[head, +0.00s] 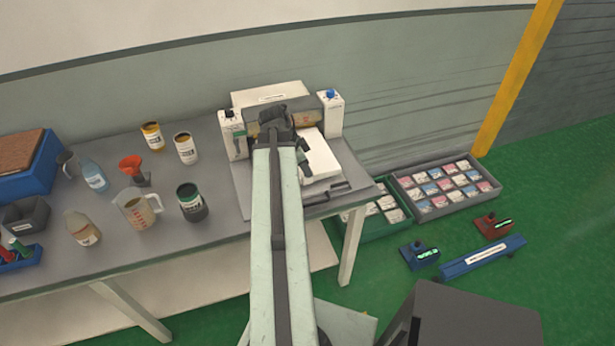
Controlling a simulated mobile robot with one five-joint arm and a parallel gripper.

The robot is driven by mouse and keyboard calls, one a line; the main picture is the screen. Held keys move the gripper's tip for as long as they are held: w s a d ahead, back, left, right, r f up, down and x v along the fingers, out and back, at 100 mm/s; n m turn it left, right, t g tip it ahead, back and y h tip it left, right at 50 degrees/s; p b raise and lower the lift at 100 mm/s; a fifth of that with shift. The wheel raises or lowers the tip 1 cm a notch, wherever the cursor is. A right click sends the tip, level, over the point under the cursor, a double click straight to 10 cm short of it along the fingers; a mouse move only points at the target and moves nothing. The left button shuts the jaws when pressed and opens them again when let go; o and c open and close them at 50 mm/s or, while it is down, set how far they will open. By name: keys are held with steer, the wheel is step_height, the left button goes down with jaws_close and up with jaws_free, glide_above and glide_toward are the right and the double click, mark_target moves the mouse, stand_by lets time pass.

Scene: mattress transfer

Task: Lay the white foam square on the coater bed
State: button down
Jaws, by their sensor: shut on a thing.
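The white foam square (321,160) is over the coater bed (314,194), in front of the roller. My gripper (305,165) is shut on the foam's left side. My arm comes up from below and hides the bed's left part and much of the gripper. The foam looks roughly flat; I cannot tell whether it touches the bed or hangs just above it. The coater has a white left end block (233,137) and a white right end block with a blue knob (331,113).
Left on the table (225,225) stand a dark green can (191,203), a measuring jug (138,210), a red funnel (131,166) and several bottles and tins. Right on the floor are a green crate (375,229) and a grey crate (432,211) of packets.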

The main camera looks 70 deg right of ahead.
mark_target(306, 184)
step_height(306, 184, down, 4)
steer(key=shift+r+b, duration=0.2)
steer(key=shift+b, duration=1)
steer(key=shift+r, duration=0.25)
steer(key=shift+f, duration=0.2)
steer(key=c, duration=1.6)
jaws_free()
steer(key=shift+r+p, duration=0.5)
steer(key=shift+p, duration=0.05)
steer(key=p+v, duration=1)
steer(key=v, duration=0.1)
steer(key=shift+a+r, duration=0.1)
steer(key=shift+r, duration=0.1)
